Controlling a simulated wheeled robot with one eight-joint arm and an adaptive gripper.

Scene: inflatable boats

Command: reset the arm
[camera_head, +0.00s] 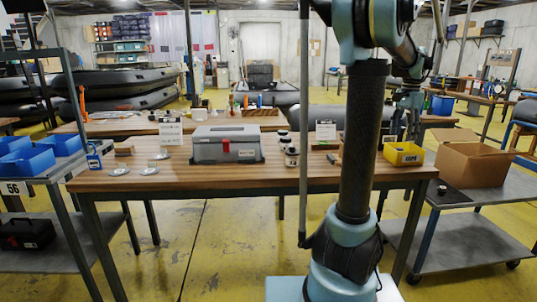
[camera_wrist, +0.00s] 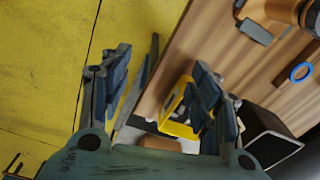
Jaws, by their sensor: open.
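My gripper (camera_wrist: 161,60) is open in the wrist view, with its two dark blue-grey fingers spread wide and nothing between them. It is tilted relative to the wooden workbench (camera_wrist: 222,32), whose edge runs diagonally behind the fingers. A yellow bin (camera_wrist: 173,106) shows behind the right finger, which partly hides it. In the head view my arm stands upright in front of the workbench (camera_head: 250,178) and folds over at the top, reaching to the right.
On the bench are a grey toolbox (camera_head: 226,150), a yellow bin (camera_head: 403,154) and small parts. An open cardboard box (camera_head: 470,163) stands on a grey cart at right. Blue bins (camera_head: 27,161) sit on a left cart. Yellow floor is clear at front left.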

